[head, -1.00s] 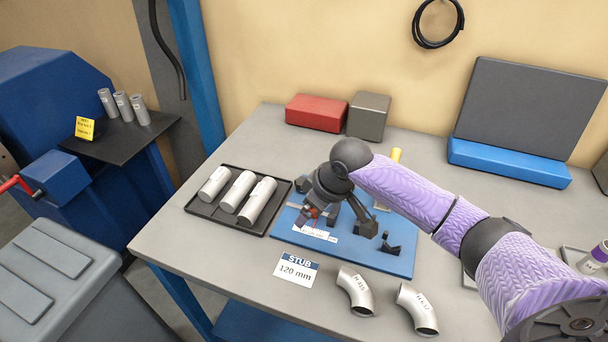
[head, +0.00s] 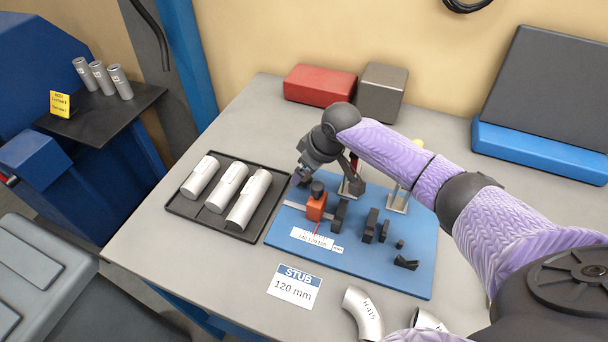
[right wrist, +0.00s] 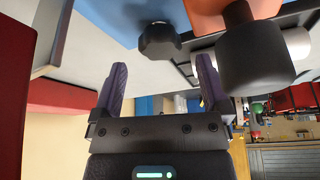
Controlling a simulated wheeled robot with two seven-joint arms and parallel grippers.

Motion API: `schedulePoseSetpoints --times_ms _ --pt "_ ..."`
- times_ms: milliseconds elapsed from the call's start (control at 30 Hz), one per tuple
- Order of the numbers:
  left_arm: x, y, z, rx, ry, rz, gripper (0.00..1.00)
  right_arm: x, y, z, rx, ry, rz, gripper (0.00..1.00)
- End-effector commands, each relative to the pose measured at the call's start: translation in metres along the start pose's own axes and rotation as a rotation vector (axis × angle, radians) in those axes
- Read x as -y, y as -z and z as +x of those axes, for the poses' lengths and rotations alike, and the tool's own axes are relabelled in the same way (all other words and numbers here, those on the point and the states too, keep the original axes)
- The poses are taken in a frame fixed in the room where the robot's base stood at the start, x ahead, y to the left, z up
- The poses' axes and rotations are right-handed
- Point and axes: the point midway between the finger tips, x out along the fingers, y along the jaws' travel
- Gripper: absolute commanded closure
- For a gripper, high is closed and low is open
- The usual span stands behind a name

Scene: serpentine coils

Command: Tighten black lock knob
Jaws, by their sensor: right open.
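The blue fixture board (head: 375,275) lies on the grey bench. An orange block (head: 316,208) stands on its rail with a black knob (head: 317,188) on top. A smaller faceted black knob (right wrist: 160,41) shows ahead, between the fingertips in the picture. My right gripper (head: 301,181) is just behind and left of the orange block, apart from the knob. In the right wrist view its purple fingers (right wrist: 161,75) are open and empty. My left gripper is not in view.
A black tray (head: 180,209) with silver tubes is left of the board. Black supports (head: 371,225) stand on the board's right half. A STUB 120 mm card (head: 294,287) and silver elbows (head: 362,312) lie in front. Red (head: 319,85) and grey (head: 378,90) boxes stand behind.

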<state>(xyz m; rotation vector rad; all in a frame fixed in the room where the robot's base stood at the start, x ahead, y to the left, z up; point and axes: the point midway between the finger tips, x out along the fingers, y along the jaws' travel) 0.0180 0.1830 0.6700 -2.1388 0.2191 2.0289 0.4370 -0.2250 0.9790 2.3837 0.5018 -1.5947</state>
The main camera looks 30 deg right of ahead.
Motion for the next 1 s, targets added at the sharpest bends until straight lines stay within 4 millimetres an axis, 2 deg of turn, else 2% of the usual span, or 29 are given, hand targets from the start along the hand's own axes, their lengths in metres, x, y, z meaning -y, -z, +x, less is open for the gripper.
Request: schedulePoseSetpoints --times_ms 33,200,500,933,1000 --pt "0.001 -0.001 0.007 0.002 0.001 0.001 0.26 0.001 -0.001 0.012 0.001 0.002 0.001 0.04" --pt "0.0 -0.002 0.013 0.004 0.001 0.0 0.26 0.0 -0.001 0.028 0.0 0.001 0.001 0.04" --pt "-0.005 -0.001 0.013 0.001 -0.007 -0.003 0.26 0.0 0.0 0.03 0.0 0.0 0.0 0.04" --pt "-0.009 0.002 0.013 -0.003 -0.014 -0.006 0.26 0.0 0.0 0.029 0.0 0.0 0.0 0.95" --pt "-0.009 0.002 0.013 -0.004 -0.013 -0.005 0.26 0.0 0.0 0.029 0.0 0.0 0.001 0.99"
